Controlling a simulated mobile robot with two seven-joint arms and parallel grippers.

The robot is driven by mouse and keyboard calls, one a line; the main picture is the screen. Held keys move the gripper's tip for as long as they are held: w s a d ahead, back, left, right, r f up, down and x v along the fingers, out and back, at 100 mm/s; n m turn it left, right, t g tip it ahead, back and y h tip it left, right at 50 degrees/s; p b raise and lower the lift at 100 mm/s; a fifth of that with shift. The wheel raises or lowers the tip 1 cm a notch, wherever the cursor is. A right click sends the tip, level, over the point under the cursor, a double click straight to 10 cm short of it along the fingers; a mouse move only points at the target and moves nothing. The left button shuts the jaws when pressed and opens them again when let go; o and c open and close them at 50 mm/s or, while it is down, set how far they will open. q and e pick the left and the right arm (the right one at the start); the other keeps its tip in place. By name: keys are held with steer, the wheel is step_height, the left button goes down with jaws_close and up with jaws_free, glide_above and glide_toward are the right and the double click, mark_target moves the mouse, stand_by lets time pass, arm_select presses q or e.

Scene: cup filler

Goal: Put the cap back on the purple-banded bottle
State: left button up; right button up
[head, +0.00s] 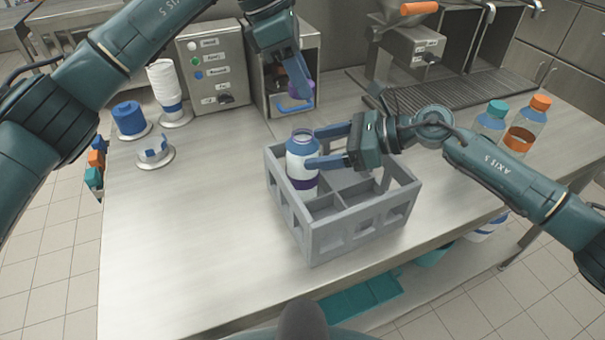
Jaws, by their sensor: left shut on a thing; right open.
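The purple-banded bottle (301,174) stands upright in the left back compartment of the grey crate (310,238). Its mouth is bare, with no cap on it. My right gripper (318,147) is open at the bottle's upper part, with its blue fingers reaching in from the right; whether they touch it I cannot tell. My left gripper (297,98) is shut on a purple cap (297,83), held above and behind the bottle, in front of the dispenser opening. The fingers partly hide the cap.
A control box (213,65) and dispenser stand at the back. Stacked white cups (163,80), a blue stack (129,118) and a holder (154,153) are at left. Teal-capped (492,118) and orange-capped (527,122) bottles stand at right. The front left counter is clear.

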steer(key=shift+x, duration=1.65)
steer(key=shift+c, duration=0.3)
steer(key=c, duration=1.1)
arm_select(q)
glide_above(301, 127)
steer(key=shift+f, duration=2.45)
